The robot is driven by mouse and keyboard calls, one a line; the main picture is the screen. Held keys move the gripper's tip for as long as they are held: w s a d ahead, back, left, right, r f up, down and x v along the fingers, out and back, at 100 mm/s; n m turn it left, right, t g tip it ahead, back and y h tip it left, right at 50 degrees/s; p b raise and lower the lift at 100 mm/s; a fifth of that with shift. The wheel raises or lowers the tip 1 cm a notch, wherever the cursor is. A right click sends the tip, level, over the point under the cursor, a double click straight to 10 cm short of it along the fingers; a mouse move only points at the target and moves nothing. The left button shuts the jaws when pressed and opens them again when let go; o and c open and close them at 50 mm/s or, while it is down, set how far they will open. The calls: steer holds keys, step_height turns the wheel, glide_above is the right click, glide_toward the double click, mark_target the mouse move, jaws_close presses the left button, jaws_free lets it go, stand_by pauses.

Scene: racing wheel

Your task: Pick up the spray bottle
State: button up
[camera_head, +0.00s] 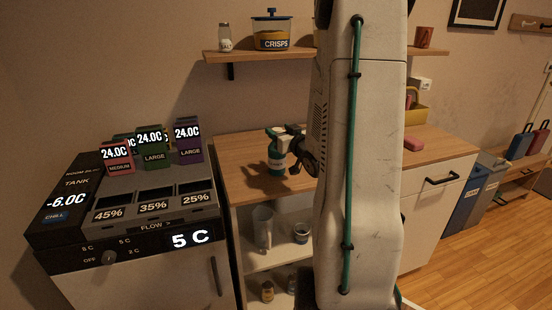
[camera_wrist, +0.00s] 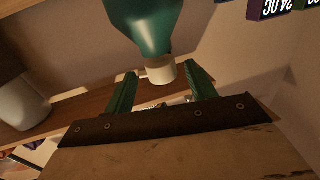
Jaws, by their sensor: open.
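The spray bottle (camera_head: 276,166) stands upright on the wooden counter top in the head view. It is teal with a pale label, and my arm's end partly covers its upper right side. In the wrist view the teal bottle (camera_wrist: 146,27) appears upside down at the top, with its white neck (camera_wrist: 161,70) pointing down. My gripper (camera_wrist: 162,72) is open, with its green fingers on either side of the white neck. I cannot tell whether either finger touches it. In the head view my gripper (camera_head: 289,146) is close against the bottle's upper part.
The wooden counter (camera_head: 235,177) has open shelves below holding a clear jug (camera_head: 263,229). A dispenser with numbered displays (camera_head: 155,205) stands at the left. A wall shelf (camera_head: 230,56) above carries a crisps container (camera_head: 271,33). My arm hides the middle of the counter.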

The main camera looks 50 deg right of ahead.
steer(key=x, duration=0.3)
steer(key=shift+w+a, duration=0.15)
steer(key=shift+w, duration=0.2)
